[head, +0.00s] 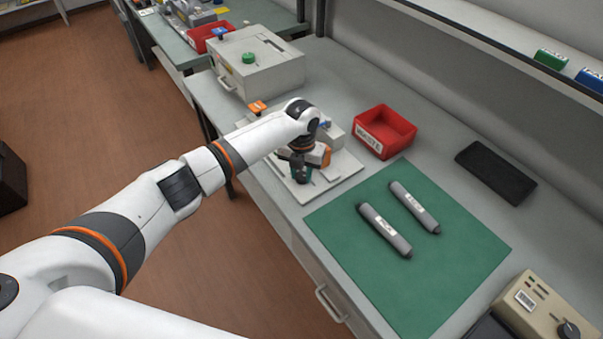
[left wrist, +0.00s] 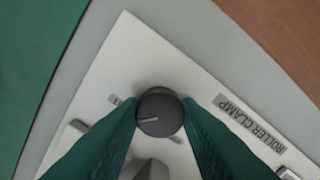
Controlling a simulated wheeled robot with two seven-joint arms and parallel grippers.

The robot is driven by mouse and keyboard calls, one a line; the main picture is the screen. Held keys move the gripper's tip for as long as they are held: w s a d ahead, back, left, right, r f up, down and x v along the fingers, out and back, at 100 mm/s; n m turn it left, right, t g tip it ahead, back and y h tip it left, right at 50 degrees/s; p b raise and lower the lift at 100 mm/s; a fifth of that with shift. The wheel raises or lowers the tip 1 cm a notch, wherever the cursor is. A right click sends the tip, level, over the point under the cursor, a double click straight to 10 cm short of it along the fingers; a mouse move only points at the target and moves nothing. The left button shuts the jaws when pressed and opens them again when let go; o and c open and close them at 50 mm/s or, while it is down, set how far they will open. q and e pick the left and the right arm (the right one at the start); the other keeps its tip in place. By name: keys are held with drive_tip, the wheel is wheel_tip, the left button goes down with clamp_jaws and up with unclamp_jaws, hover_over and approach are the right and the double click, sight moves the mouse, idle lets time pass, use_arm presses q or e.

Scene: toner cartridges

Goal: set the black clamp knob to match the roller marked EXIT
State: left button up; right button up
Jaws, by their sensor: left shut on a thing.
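The black clamp knob (left wrist: 160,108) is round, with a pale pointer line running from near its middle toward its left edge in the left wrist view. It sits on a white plate (left wrist: 120,50) labelled ROLLER CLAMP. My left gripper (head: 302,178) has its green fingers on both sides of the knob and is shut on it; in the head view the gripper and arm hide the knob. Two grey rollers, one nearer (head: 384,230) and one farther (head: 414,207), lie on the green mat (head: 440,275). Each has a white label too small to read surely. My right gripper is out of view.
A red WASTE bin (head: 384,132) stands behind the mat. A grey box with a green knob (head: 258,64) stands at the back left. A black tray (head: 496,172) lies at right, and a beige device (head: 545,308) at front right.

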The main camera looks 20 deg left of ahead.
sight(301, 175)
use_arm(q)
drive_tip(key=shift+m, duration=1.1)
drive_tip(key=shift+r+b, duration=0.1)
drive_tip(key=shift+b, duration=0.2)
drive_tip(key=o, duration=1)
drive_tip(key=shift+c, duration=0.2)
wheel_tip(301, 175, up, 12)
drive_tip(key=b, duration=0.2)
